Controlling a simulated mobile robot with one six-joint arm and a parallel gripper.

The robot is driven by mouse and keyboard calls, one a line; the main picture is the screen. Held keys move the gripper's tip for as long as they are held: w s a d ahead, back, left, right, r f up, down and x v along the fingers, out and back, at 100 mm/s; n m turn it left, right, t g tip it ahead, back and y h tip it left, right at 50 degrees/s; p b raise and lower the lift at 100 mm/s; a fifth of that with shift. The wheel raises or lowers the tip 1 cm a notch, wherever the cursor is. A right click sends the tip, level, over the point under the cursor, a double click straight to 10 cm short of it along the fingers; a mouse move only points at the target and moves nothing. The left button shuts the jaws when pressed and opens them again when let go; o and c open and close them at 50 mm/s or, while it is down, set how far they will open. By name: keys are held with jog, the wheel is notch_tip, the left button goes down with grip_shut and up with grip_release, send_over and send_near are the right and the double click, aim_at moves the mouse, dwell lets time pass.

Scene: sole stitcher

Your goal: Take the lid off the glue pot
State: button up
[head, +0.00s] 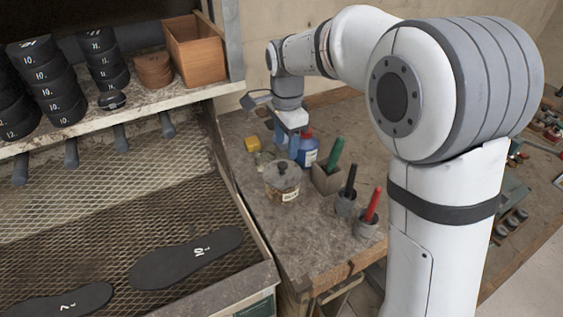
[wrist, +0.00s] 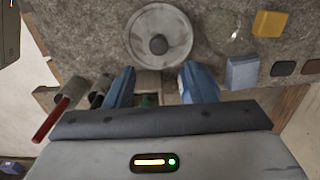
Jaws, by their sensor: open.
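The glue pot (head: 284,190) is a squat clear jar with a pale label, standing on the bench in the head view. Its round grey lid (head: 281,172) with a dark centre knob sits on top. In the wrist view the lid (wrist: 145,22) and its knob (wrist: 158,44) show from above, beyond my fingertips and roughly centred between them. My gripper (wrist: 160,84) is open, with two blue fingers spread apart and nothing between them touching the lid. In the head view my gripper (head: 286,141) hangs above and behind the pot.
A blue bottle (head: 308,150) stands close to the fingers. A green-handled tool (head: 335,153) in a block and cups with black (head: 350,180) and red (head: 373,204) handles stand right of the pot. A yellow block (head: 253,143) lies behind. The bench front is clear.

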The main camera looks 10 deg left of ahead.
aim_at(283, 163)
jog(key=f, duration=0.2)
jog(key=f+p, duration=0.1)
jog(key=f, duration=0.3)
jog(key=shift+s+a+f+p, duration=0.25)
jog(key=shift+a+f+p, duration=0.05)
jog(key=shift+a+f, duration=0.05)
jog(key=c, duration=1.1)
jog(key=shift+o, duration=0.2)
